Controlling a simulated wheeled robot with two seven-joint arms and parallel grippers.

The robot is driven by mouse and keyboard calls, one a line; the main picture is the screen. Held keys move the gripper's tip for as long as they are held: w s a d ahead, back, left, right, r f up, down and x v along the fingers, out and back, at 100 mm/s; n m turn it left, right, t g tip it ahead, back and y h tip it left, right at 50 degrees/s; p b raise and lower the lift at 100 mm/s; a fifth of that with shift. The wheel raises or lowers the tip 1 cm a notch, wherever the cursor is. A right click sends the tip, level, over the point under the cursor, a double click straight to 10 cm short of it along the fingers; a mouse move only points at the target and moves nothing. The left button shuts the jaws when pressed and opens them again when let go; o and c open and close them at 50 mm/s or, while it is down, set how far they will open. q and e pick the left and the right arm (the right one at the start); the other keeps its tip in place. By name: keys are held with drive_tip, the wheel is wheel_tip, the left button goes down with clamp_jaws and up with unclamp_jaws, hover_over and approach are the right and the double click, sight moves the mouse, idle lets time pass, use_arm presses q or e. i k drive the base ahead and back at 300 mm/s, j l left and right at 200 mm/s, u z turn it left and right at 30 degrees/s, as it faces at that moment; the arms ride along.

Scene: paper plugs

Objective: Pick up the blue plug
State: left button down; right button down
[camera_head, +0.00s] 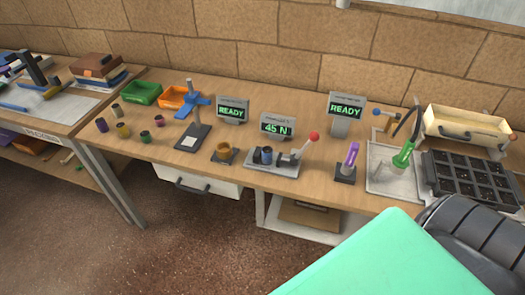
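Several small plugs stand on the left part of the wooden bench: a purple-blue plug (101,125), an olive-yellow plug (123,130), a grey-green plug (117,110), a dark green plug (145,137) and a pinkish plug (159,120). A dark blue cylinder (266,155) sits in a grey lever fixture (262,166) at mid-bench. I cannot tell for sure which of these two bluish pieces is the blue plug. Neither of my grippers is in view.
A blue-topped press stand (193,125), green bin (142,92) and orange bin (173,97) are near the plugs. Displays (277,126), a purple-handled tool (350,160) and a black compartment tray (470,180) stand further right. Bare bench lies around the plugs.

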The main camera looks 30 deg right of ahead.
sight(267, 152)
drive_tip(key=z, duration=0.7)
